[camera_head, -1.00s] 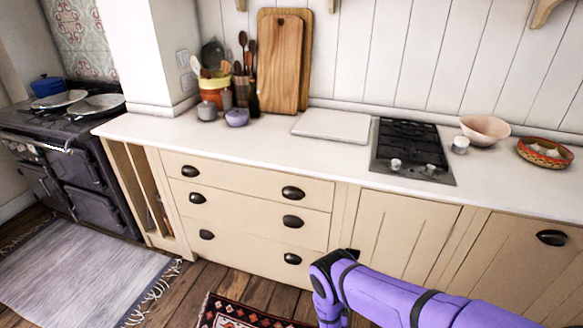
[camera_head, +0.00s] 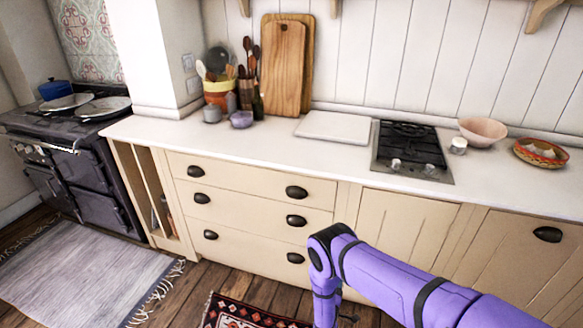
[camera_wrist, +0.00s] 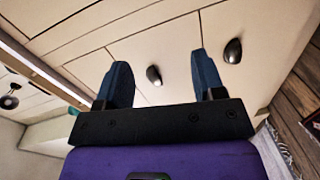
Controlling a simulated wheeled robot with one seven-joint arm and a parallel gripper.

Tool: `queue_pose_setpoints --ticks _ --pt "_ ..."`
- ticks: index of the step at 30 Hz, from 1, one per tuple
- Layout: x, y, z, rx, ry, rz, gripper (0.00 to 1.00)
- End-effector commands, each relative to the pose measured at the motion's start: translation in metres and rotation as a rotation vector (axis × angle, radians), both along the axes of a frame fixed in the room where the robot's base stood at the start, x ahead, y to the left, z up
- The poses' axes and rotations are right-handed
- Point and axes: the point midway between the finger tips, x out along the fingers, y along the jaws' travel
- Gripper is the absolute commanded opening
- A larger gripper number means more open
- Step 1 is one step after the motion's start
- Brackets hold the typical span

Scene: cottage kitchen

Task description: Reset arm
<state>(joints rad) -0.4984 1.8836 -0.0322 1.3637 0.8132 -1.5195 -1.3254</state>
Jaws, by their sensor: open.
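My gripper (camera_wrist: 160,85) shows in the wrist view with its two dark blue fingers apart and nothing between them. Beyond the fingers are the cream drawer fronts with dark cup handles, one handle (camera_wrist: 154,75) appearing between the fingers and another (camera_wrist: 232,50) to the right. In the head view my purple arm reaches in from the lower right, bent downward in front of the drawers (camera_head: 250,205). The gripper itself is out of sight there, below the picture's bottom edge.
The white counter (camera_head: 270,140) holds a white board (camera_head: 335,127), a gas hob (camera_head: 411,148), a pink bowl (camera_head: 484,131) and a patterned bowl (camera_head: 541,153). A dark range stove (camera_head: 75,160) stands left. A grey rug (camera_head: 90,285) and a red rug (camera_head: 240,315) lie on the wooden floor.

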Motion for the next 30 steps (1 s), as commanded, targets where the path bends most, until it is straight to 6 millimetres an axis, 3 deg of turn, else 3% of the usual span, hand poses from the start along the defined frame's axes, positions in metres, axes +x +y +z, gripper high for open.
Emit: queue_pose_setpoints --ticks 5,15,24,30 --pt "0.045 0.015 0.043 0.116 0.022 -0.004 0.63" --pt "0.130 0.039 0.163 0.397 0.094 -0.008 0.63" --pt "0.173 0.044 0.281 0.617 0.164 -0.008 0.63" --pt "0.183 0.041 0.356 0.737 0.213 -0.007 0.63"
